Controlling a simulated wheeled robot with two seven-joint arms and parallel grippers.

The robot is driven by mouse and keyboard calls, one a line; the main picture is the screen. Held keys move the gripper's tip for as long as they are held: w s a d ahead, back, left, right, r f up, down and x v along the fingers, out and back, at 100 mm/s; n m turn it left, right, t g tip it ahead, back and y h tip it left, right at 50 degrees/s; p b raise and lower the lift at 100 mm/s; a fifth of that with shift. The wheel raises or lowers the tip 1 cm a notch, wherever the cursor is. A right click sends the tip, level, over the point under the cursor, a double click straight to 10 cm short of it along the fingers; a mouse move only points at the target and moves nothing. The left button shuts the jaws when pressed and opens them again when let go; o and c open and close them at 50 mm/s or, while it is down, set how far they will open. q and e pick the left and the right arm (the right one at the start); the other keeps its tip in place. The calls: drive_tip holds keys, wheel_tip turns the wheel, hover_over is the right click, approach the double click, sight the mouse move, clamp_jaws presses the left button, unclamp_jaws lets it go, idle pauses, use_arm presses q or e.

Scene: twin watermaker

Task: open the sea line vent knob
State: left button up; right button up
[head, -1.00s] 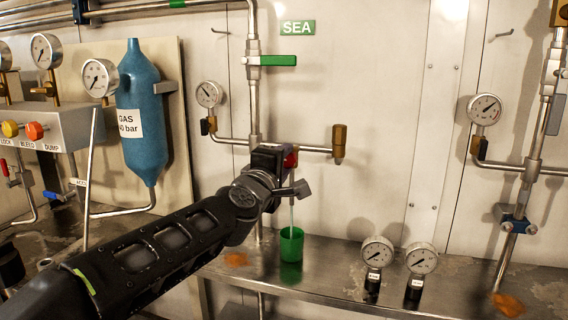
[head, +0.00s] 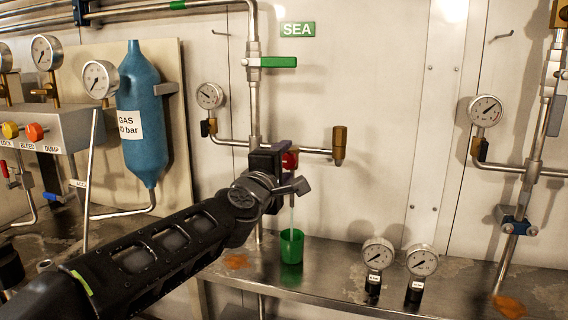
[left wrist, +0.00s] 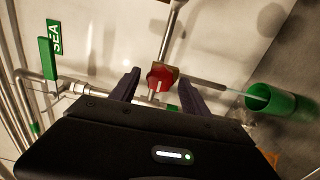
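The red vent knob (head: 290,160) sits on the sea line pipework below the green SEA sign (head: 298,29). In the left wrist view the knob (left wrist: 160,77) lies between the two dark fingers of my left gripper (left wrist: 157,84). The fingers are apart, with a gap visible on each side of the knob. In the head view my left gripper (head: 284,162) is at the knob and hides part of it and its fitting. A thin pale stream runs from below the knob toward a green cup (head: 291,247). My right gripper is not in view.
A green-handled lever (head: 279,62) is above on the same vertical pipe. A pressure gauge (head: 210,95) is to the left, and a brass fitting (head: 339,143) ends the branch at right. Two small gauges (head: 378,254) stand on the metal bench right of the cup.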

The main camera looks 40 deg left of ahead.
use_arm(q)
drive_tip(key=p+v, duration=0.1)
drive_tip(key=v, duration=0.6)
drive_tip(key=shift+s, duration=0.4)
drive_tip(key=shift+d, duration=0.15)
idle(0.3)
